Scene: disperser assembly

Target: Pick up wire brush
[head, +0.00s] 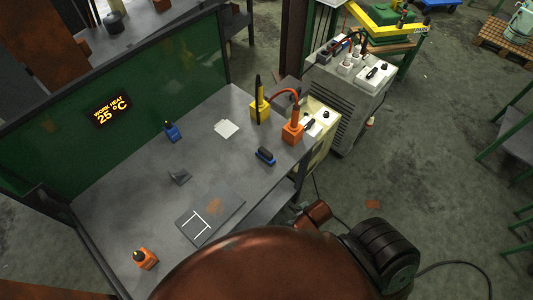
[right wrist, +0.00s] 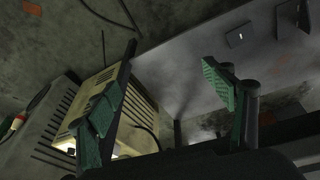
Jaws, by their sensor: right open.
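The likely wire brush (head: 265,156), a small blue block with a dark side, lies on the grey workbench (head: 130,205) near its right edge in the head view. It is left of the orange holder (head: 292,132) and below the yellow holder (head: 260,110). I cannot make it out in the right wrist view. My right gripper (right wrist: 165,88) is open with nothing between its green-padded fingers; the bench edge and a beige machine (right wrist: 110,85) show beyond it. In the head view neither gripper's fingers show. My left gripper is not in view.
A green panel (head: 150,90) stands behind. A grey cabinet (head: 345,100) stands at the right.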

